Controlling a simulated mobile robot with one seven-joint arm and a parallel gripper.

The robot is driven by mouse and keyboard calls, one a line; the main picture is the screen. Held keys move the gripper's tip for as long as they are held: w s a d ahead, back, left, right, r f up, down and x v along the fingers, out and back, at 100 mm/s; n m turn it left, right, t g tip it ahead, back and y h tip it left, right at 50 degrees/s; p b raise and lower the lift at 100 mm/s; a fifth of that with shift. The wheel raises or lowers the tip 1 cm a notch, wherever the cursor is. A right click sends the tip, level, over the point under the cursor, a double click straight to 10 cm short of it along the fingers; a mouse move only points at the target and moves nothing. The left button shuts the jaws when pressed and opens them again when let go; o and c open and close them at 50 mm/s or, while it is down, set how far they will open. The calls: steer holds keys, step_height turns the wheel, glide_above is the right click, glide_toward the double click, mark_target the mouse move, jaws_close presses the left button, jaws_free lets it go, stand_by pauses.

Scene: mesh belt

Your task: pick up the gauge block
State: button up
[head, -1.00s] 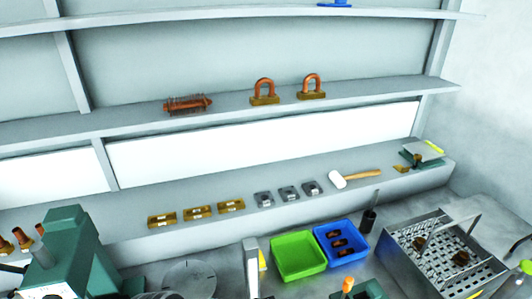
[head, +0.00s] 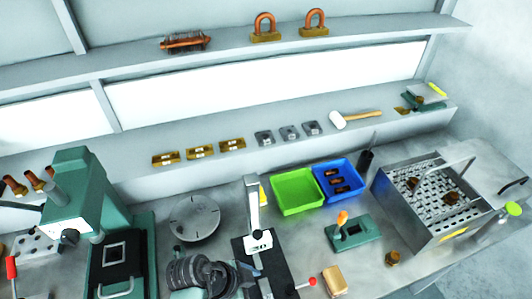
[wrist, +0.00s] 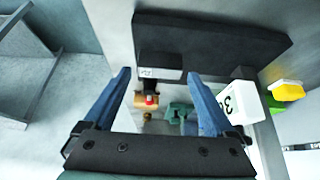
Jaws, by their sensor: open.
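I cannot tell for sure which thing is the gauge block. A small plain tan block (head: 335,280) lies on the bench at the bottom, right of a red knob. It seems to show in the wrist view too, as a tan shape (wrist: 140,106) partly behind the red knob. On the back ledge are three brass blocks (head: 199,153) with pale labels and three grey blocks (head: 289,133). My gripper (wrist: 160,98) is open and empty in the wrist view, its blue fingers wide apart above the bench. I cannot make it out in the head view.
A gauge stand (head: 258,225) with a white display rises from a black plate by the tan block. A green fixture (head: 355,233) with an orange handle and a brass nut (head: 393,259) are nearby. Green (head: 298,207) and blue (head: 358,196) bins and a metal basket (head: 425,237) stand behind.

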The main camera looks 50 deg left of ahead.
mark_target(266, 292)
steer(key=shift+x, duration=1.3)
steer(key=shift+c, duration=0.3)
jaws_close()
